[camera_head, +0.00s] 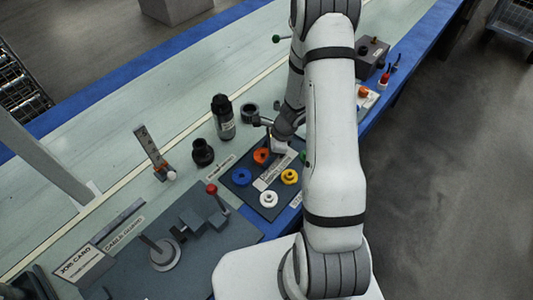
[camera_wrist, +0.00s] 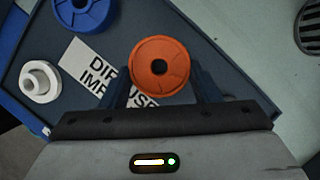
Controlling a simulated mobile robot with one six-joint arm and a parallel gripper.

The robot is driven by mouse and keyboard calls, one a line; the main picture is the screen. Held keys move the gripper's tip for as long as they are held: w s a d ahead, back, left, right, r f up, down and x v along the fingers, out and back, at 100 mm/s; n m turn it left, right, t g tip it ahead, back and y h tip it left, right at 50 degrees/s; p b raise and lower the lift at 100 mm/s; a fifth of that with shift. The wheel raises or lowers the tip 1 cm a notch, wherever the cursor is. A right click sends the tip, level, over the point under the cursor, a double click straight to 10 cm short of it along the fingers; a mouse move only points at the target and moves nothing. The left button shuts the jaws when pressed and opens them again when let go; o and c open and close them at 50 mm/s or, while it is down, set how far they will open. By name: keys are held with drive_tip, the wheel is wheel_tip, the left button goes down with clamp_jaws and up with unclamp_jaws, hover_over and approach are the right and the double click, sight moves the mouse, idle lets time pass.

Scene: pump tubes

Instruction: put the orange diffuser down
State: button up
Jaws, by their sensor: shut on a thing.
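The orange diffuser (camera_wrist: 160,66) is a round disc with a hub hole, held between my gripper's fingers (camera_wrist: 160,85) in the wrist view. The gripper is shut on it, over the dark diffuser mat (camera_wrist: 200,20) with its white printed label (camera_wrist: 96,70). In the head view the orange diffuser (camera_head: 261,156) shows at the mat's upper part, beside my gripper (camera_head: 272,146). My arm partly hides that area. I cannot tell whether the diffuser touches the mat.
A blue diffuser (camera_head: 241,177), a white one (camera_head: 268,199) and a yellow one (camera_head: 289,176) lie on the mat. A black bottle (camera_head: 223,117) and dark cups (camera_head: 203,153) stand behind it. A red-knobbed fixture (camera_head: 212,190) stands to the left.

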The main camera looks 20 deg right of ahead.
drive_tip(key=shift+f, duration=0.1)
drive_tip(key=o, duration=0.8)
drive_tip(key=shift+c, duration=0.2)
drive_tip(key=o, duration=0.5)
drive_tip(key=shift+c, duration=0.2)
